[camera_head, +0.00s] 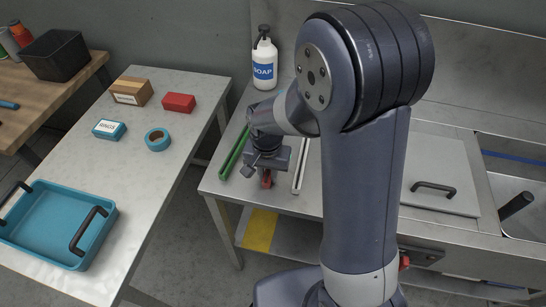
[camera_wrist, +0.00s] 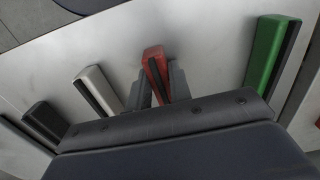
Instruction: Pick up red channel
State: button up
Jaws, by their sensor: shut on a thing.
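The red channel (camera_wrist: 155,62) lies between the fingers of my gripper (camera_wrist: 163,92) in the wrist view, with its far end sticking out past them. My gripper is shut on it. In the head view my gripper (camera_head: 266,172) is over the left part of the steel counter, and a bit of the red channel (camera_head: 266,180) shows below it. The rest of the channel is hidden by my gripper. I cannot tell whether the channel touches the counter.
A green channel (camera_head: 234,153) and a white channel (camera_head: 300,166) flank my gripper on the steel counter (camera_head: 222,188). A black channel (camera_wrist: 45,122) shows in the wrist view. A soap bottle (camera_head: 264,62) stands behind. A blue tray (camera_head: 60,222) is on the left table.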

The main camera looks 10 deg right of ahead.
jog(key=shift+c, duration=1.4)
jog(key=shift+r, duration=0.15)
notch_tip(320, 180, up, 17)
jog(key=p, duration=0.6)
